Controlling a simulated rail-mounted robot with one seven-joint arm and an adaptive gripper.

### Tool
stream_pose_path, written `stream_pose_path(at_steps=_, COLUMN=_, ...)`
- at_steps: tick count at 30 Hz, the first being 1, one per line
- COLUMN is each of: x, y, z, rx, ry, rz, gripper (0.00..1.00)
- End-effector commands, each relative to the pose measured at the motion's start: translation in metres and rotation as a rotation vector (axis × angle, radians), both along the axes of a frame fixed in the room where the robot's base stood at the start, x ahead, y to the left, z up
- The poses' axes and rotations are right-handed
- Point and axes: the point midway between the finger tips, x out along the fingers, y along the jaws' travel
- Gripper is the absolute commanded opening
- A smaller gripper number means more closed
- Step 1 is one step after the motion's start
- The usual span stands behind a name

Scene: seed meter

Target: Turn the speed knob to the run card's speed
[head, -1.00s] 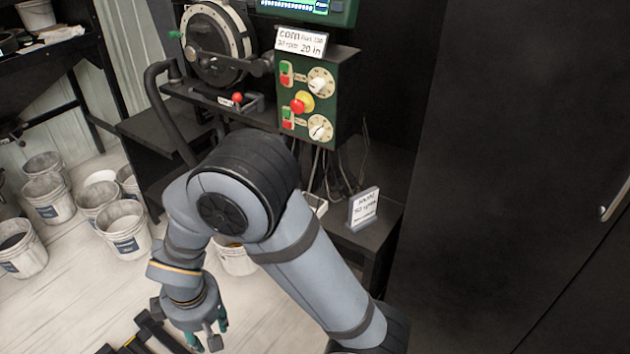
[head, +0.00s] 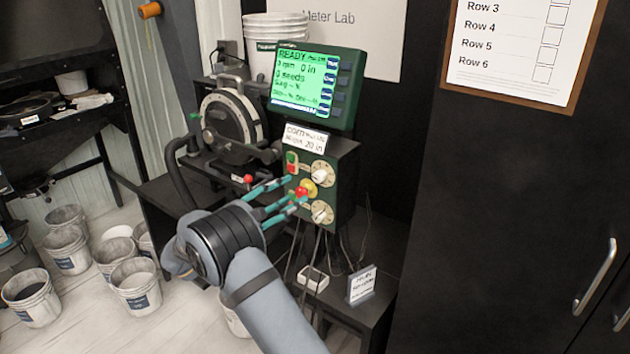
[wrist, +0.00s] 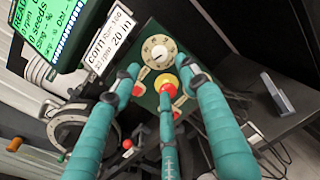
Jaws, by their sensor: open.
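A green control box (head: 341,190) carries an upper pale dial knob (head: 321,173) and a lower one (head: 322,212), with a red mushroom button on yellow (head: 303,190) between them. Which knob sets speed is not legible. The upper dial also shows in the wrist view (wrist: 158,50), its pointer mark too small to read. The run card (head: 306,139) on top of the box reads corn, an rpm figure that is hard to read, and 20 in. My gripper (head: 292,191) is open, its teal fingers spread in front of the box; in the wrist view they straddle the space below the upper dial (wrist: 159,77).
A green display (head: 312,82) above reads READY, 0 rpm, 0 seeds. A seed disc unit (head: 230,125) and a red-tipped lever (head: 248,179) stand to the left. A small sign (head: 362,285) stands on the lower shelf.

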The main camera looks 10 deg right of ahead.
Motion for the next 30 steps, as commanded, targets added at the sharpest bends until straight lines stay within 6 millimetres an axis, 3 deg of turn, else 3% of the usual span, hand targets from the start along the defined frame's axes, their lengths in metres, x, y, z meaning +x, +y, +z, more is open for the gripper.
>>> stream_pose_path(at_steps=18, x=0.057, y=-0.075, z=0.001, rx=-0.006, ry=0.012, rz=-0.001, gripper=0.44)
stream_pose_path(at_steps=30, x=0.063, y=-0.081, z=0.0, rx=-0.006, ry=0.013, rz=0.001, gripper=0.44)
